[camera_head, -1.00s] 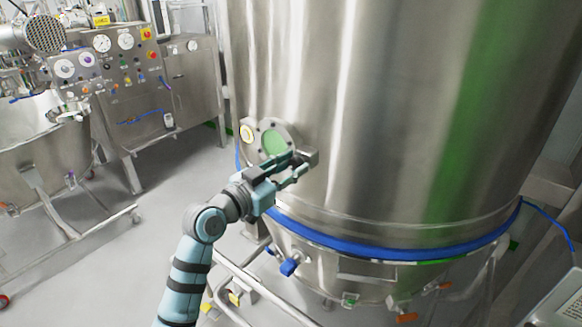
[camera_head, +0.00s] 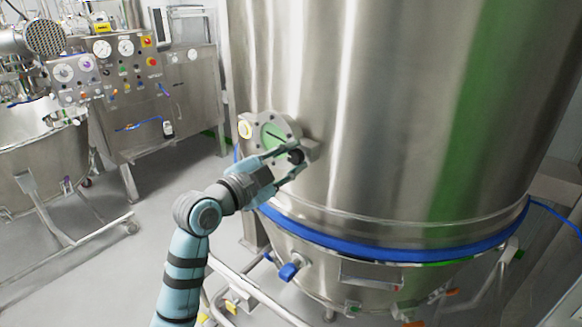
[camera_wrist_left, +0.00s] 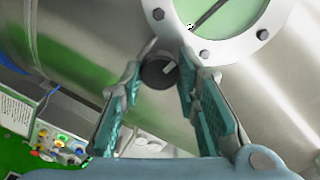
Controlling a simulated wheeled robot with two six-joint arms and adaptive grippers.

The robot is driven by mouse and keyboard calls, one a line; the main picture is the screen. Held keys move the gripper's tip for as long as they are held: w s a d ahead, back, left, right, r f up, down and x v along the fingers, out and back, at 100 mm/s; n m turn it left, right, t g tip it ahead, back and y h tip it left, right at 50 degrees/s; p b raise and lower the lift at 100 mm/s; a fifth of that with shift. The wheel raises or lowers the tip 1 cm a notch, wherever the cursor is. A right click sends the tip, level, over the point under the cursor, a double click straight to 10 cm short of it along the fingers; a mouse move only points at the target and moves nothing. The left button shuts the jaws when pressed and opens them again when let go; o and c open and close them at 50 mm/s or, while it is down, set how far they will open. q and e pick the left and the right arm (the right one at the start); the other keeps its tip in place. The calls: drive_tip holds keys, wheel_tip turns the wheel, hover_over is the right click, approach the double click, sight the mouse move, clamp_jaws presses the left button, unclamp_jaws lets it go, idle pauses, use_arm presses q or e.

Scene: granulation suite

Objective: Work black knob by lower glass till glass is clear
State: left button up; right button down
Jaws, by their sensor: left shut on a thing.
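The lower glass (camera_head: 272,136) is a round green pane in a bolted steel flange on the big steel vessel. A dark thin bar lies across it; the wrist view shows the pale green glass (camera_wrist_left: 232,14) and bar at the top, partly cut off. The black knob (camera_head: 297,156) sits at the flange's lower right. It has a light mark on its face in the wrist view (camera_wrist_left: 160,72). My left gripper (camera_head: 291,160) is shut on the knob, with one teal finger on each side. My right gripper is not in view.
The steel vessel (camera_head: 380,110) fills the right, with a blue band (camera_head: 390,251) around its lower part. A control cabinet (camera_head: 165,85) stands at the back left.

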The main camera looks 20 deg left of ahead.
use_arm(q)
drive_tip(key=m+b, duration=0.2)
drive_tip(key=m, duration=0.3)
drive_tip(key=shift+f+m, duration=0.15)
drive_tip(key=shift+m, duration=0.15)
idle(0.4)
drive_tip(key=o, duration=1.2)
drive_tip(key=shift+c, duration=0.2)
drive_tip(key=shift+s, duration=0.15)
drive_tip(key=v, duration=1.2)
